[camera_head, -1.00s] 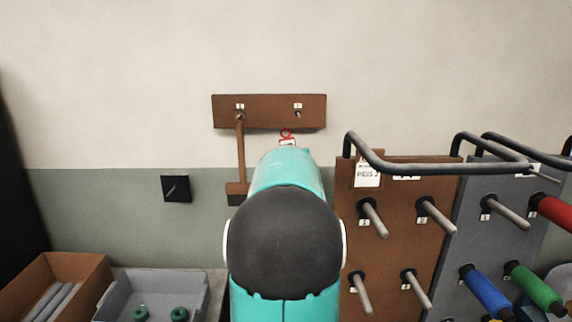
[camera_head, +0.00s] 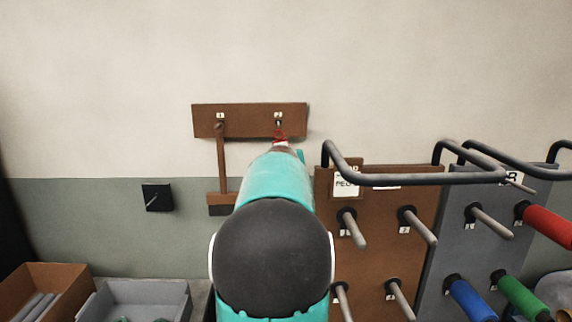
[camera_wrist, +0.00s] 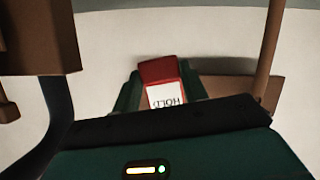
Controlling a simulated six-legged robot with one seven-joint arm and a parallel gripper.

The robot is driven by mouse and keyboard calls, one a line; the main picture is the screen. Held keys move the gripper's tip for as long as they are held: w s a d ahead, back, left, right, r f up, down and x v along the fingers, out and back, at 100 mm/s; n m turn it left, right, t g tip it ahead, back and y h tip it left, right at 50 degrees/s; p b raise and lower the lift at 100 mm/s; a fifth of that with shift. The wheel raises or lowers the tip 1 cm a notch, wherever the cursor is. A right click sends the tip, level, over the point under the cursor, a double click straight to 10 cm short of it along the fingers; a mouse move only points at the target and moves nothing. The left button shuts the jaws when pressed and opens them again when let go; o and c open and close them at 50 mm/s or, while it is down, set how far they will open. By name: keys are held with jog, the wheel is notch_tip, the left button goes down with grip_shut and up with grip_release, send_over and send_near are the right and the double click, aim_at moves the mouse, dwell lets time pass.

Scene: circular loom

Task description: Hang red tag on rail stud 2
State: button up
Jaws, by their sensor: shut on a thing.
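The brown wall rail (camera_head: 250,126) carries two numbered studs, with a brush hanging from stud 1. Stud 2 (camera_head: 279,122) is at the right and looks bare. The red tag's ring (camera_head: 280,135) shows just below stud 2 in the picture; I cannot tell its gap in depth. In the wrist view the red tag (camera_wrist: 158,71) has a white label reading HOLD, seen upside down. My gripper (camera_wrist: 160,88) is shut on the tag, with a green finger on each side. In the head view my arm hides the gripper and most of the tag.
The brown brush (camera_head: 221,165) hangs left of the tag. A brown peg board (camera_head: 375,250) and a grey board (camera_head: 450,240) with coloured spools stand at the right, with dark bars (camera_head: 420,180) jutting out. Bins (camera_head: 45,283) are at lower left. The wall above the rail is clear.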

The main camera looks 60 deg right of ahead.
jog(key=d, duration=0.1)
jog(key=w+d, duration=0.1)
jog(key=d, duration=0.1)
jog(key=w+d, duration=0.1)
jog(key=shift+w+d, duration=0.2)
jog(key=shift+d, duration=0.2)
jog(key=shift+r, duration=0.35)
jog(key=shift+d+f, duration=0.1)
jog(key=shift+d, duration=0.05)
dwell(0.6)
jog(key=shift+w+d, duration=0.15)
jog(key=shift+d, duration=0.2)
jog(key=shift+w+d, duration=0.15)
jog(key=shift+d, duration=0.1)
jog(key=shift+w+d, duration=0.15)
jog(key=shift+d, duration=0.1)
dwell(0.3)
